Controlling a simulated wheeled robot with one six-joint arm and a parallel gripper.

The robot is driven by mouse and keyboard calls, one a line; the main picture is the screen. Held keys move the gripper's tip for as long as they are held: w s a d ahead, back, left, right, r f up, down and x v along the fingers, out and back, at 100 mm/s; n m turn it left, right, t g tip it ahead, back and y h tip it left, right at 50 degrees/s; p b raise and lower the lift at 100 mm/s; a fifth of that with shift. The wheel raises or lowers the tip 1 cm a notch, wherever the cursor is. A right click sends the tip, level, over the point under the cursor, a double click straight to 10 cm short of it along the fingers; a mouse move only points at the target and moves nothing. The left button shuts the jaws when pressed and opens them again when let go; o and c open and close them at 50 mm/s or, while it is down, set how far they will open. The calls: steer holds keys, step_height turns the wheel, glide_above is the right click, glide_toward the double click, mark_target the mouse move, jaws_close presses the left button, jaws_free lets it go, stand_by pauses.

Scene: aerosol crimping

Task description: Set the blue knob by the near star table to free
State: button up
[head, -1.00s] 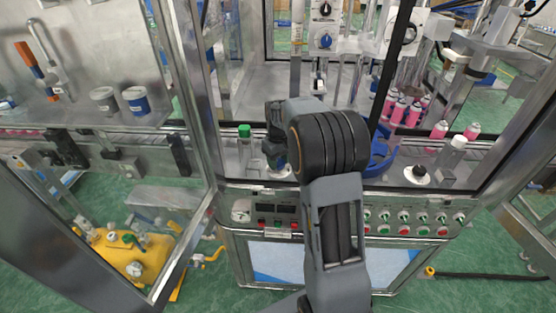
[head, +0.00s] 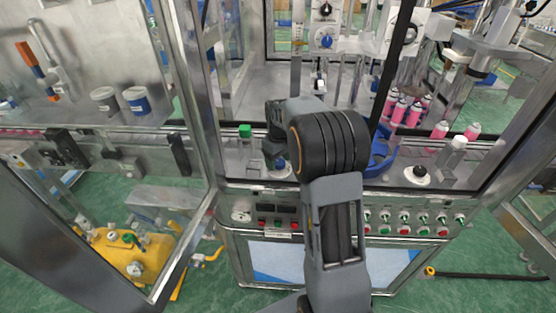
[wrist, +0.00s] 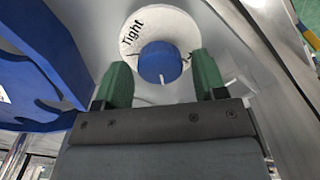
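The blue knob (wrist: 160,62) sits on a round white dial (wrist: 133,31) marked "Tight" in the wrist view. A white pointer mark shows at the knob's lower edge, toward my gripper and away from "Tight". My gripper (wrist: 162,76) is open, its green fingers on either side of the knob with gaps showing. Any other dial wording is hidden or unreadable. The blue star table (wrist: 35,60) is at left in the wrist view; in the head view the star table (head: 379,158) is partly hidden behind my arm. There my wrist covers most of the knob.
A black knob on a white dial (head: 420,171) is to the right. Another blue knob (head: 326,41) is on the upper panel. Pink cans (head: 413,113) stand behind the star table. A metal frame post (wrist: 270,70) rises close to my gripper's right.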

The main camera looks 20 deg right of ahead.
mark_target(279, 161)
steer(key=shift+o, duration=0.2)
step_height(279, 161, up, 14)
steer(key=shift+f, duration=0.15)
stand_by(0.5)
stand_by(1.4)
